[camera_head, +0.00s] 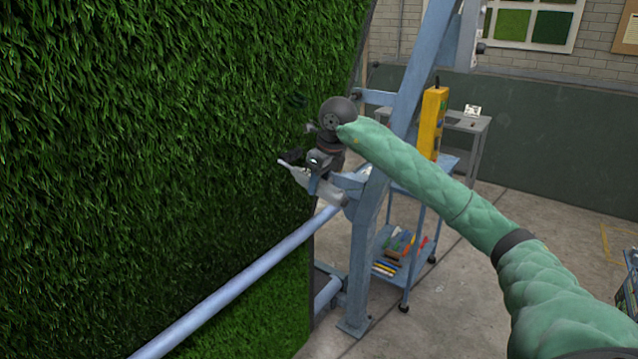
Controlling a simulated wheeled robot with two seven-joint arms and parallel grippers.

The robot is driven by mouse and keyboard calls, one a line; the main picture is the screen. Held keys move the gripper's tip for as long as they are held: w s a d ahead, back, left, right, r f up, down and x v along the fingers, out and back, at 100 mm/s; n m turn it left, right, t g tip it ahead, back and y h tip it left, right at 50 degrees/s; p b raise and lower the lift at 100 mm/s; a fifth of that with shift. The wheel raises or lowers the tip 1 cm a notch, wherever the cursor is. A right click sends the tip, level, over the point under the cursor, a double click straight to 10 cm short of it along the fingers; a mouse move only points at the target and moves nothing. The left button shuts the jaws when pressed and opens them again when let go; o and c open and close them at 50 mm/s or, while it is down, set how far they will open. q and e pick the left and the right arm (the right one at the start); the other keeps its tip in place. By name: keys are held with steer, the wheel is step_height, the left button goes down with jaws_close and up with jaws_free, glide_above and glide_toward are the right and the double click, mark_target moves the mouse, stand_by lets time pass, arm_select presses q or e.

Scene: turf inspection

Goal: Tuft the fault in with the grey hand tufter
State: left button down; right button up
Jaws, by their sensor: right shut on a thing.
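A tall wall of green turf (150,130) fills the left side of the view. My right gripper (308,180), at the end of the green-sleeved arm, is close to the turf's right edge. It is shut on a small pale grey tool (298,174) that looks like the grey hand tufter. The gripper and wrist hide part of the tool, and I cannot tell whether its tip touches the turf. A small dark patch (297,100) shows on the turf above the gripper; I cannot tell if it is the fault. My left gripper is out of view.
A blue-grey steel frame (362,265) stands right behind my gripper. A pale roller bar (240,283) crosses low in front of the turf. The floor to the right is mostly open.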

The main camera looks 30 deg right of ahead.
steer(key=shift+w+d, duration=0.15)
steer(key=shift+d, duration=0.25)
steer(key=shift+d+b, duration=0.2)
steer(key=shift+b, duration=0.1)
steer(key=shift+w+d, duration=0.15)
steer(key=shift+d, duration=0.1)
steer(key=shift+w+d+b, duration=0.2)
steer(key=shift+w+d, duration=0.05)
steer(key=shift+d, duration=0.2)
steer(key=shift+w+d+b, duration=0.15)
steer(key=shift+w+d, duration=0.05)
steer(key=shift+d, duration=0.25)
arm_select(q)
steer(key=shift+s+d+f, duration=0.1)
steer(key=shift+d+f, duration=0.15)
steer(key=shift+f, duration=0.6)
arm_select(e)
steer(key=shift+w+d+r, duration=0.1)
steer(key=shift+w+d, duration=0.1)
steer(key=shift+d, duration=0.25)
steer(key=shift+w+d+r, duration=0.1)
steer(key=shift+w+d, duration=0.1)
steer(key=shift+d, duration=0.2)
